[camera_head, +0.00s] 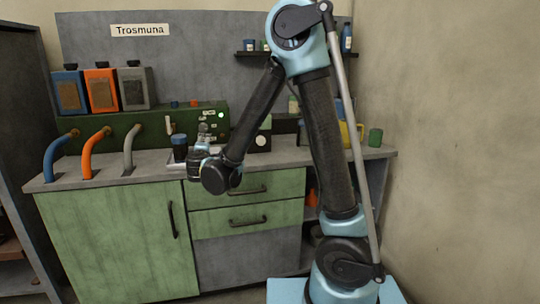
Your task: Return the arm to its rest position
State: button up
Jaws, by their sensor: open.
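My arm, light blue and dark grey, rises from its base at the lower right, bends at a high elbow and comes down to the left. My gripper (201,150) is at its end, pointing away over the front of the grey counter (275,158), partly hidden by my wrist. Its jaws are open, and nothing is seen held in them. A dark blue-grey cup (180,147) stands just left of it on a pale tray (176,165). I cannot tell whether the gripper touches anything there.
Blue, orange and grey hoses (90,155) curve onto the counter at left. A green machine (150,128) with a lit lamp stands behind. Green cabinet doors and drawers (265,183) are below. A green cup (375,137) is at right. A wall (460,150) bounds the right side.

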jog(key=w+d+m+g+h, duration=0.25)
jog(key=d+m+h, duration=0.25)
jog(key=d, duration=1.3)
jog(key=s+d+f+m+g+h, duration=0.1)
jog(key=s+d+m+g, duration=0.15)
jog(key=d, duration=0.55)
jog(key=s+d+f+m+g+h, duration=0.1)
jog(key=s+d+m+g, duration=0.15)
jog(key=d, duration=0.65)
jog(key=s+d+f+m+g, duration=0.2)
jog(key=s+d+f, duration=0.1)
jog(key=s+d, duration=0.3)
jog(key=s+d+f+m+g, duration=0.25)
jog(key=s+d, duration=0.25)
jog(key=s, duration=0.3)
jog(key=s+f+m+g+y, duration=0.1)
jog(key=s+f+y, duration=0.1)
jog(key=s, duration=0.5)
jog(key=s+f+m+g+y, duration=0.2)
jog(key=s+f, duration=0.2)
jog(key=s, duration=0.3)
jog(key=shift+s+a+f, duration=0.15)
jog(key=shift+s+f, duration=0.05)
jog(key=shift+s, duration=0.2)
